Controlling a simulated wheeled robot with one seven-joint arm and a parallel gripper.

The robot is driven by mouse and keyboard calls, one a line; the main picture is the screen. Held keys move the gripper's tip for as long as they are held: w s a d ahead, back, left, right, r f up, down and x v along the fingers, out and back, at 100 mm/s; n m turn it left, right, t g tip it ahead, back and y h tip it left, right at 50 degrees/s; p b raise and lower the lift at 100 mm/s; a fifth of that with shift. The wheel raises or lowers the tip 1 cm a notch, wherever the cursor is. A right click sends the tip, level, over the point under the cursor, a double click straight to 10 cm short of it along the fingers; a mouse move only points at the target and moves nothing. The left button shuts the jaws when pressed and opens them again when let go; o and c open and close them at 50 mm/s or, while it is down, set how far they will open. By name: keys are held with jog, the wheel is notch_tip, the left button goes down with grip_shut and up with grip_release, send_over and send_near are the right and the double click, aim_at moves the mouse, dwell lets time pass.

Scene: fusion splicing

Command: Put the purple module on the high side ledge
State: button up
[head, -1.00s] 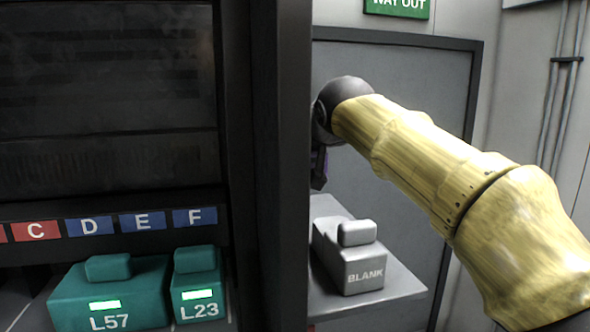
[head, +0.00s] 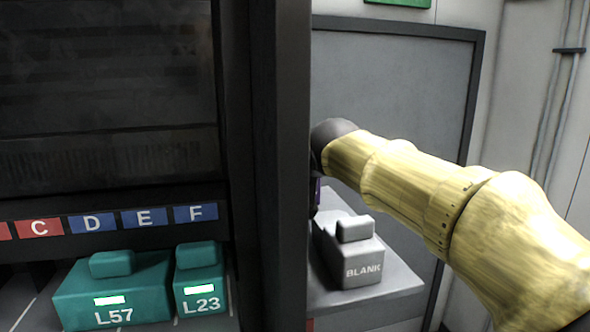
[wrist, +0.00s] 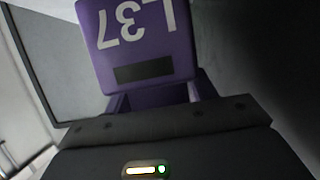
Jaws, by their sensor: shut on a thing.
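The purple module (wrist: 137,42), marked L37, fills the top middle of the wrist view, its label upside down there. My gripper (wrist: 165,128) is shut on it. In the head view only a thin purple sliver of the module (head: 318,190) shows beside the dark post, below my wrist; the post hides most of the gripper. A grey side ledge (head: 400,285) stands right of the post. The module is at the ledge's left rear, behind the grey BLANK block; whether it touches the ledge cannot be told.
The grey BLANK block (head: 350,258) sits on the ledge. The dark post (head: 280,160) stands close on the left. Teal modules L57 (head: 115,292) and L23 (head: 201,285) sit in the rack left of it. The ledge's right front part is bare.

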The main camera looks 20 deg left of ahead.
jog(key=shift+s+a+f+p, duration=0.1)
jog(key=shift+f+p, duration=0.15)
jog(key=shift+f, duration=0.15)
jog(key=shift+s+a+f+p, duration=0.1)
jog(key=shift+f+p, duration=0.1)
jog(key=shift+f, duration=0.15)
jog(key=shift+f+b, duration=0.65)
jog(key=shift+b, duration=0.15)
jog(key=o, duration=1.2)
jog(key=shift+r+p, duration=0.75)
jog(key=shift+p, duration=0.1)
jog(key=shift+s+d+b, duration=0.2)
jog(key=shift+d+b, duration=0.05)
jog(key=shift+b, duration=0.05)
jog(key=b+v, duration=0.4)
jog(key=v, duration=0.7)
jog(key=shift+s, duration=0.15)
